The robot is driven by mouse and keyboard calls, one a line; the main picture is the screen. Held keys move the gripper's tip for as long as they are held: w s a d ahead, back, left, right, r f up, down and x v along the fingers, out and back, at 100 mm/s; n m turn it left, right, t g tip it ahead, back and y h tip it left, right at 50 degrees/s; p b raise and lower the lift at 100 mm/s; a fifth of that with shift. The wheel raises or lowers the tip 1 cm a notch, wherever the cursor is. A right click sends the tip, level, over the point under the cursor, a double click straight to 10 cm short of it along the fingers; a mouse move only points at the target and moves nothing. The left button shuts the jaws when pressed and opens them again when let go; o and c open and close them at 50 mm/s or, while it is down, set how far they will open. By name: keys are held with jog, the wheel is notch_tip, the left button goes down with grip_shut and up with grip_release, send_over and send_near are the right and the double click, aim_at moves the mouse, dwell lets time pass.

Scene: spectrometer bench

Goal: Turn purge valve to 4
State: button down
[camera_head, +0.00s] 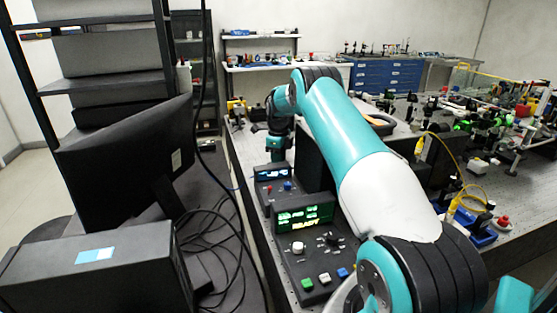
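A black control panel (313,264) stands on the bench at the centre, with a lit green display (303,217) reading READY. It has a white knob (298,247), a dark knob (333,240) and several coloured buttons. A second small unit (273,187) with a blue display, a red knob and a blue knob sits behind it. I cannot tell which control, if any, is the purge valve; no number 4 is legible. My teal arm reaches over the bench, and its wrist (275,141) hangs beyond the second unit. My gripper's fingers cannot be made out there.
A dark monitor (125,165) and a black box (95,270) stand at left, with loose cables beside the panel. Optics and yellow cables crowd the bench at right. My arm hides part of the bench.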

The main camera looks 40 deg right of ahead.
jog(key=shift+r+m, duration=0.1)
jog(key=shift+m, duration=0.4)
jog(key=c, duration=1)
grip_release()
notch_tip(320, 180, up, 17)
jog(key=shift+r+b, duration=0.15)
jog(key=shift+b, duration=0.8)
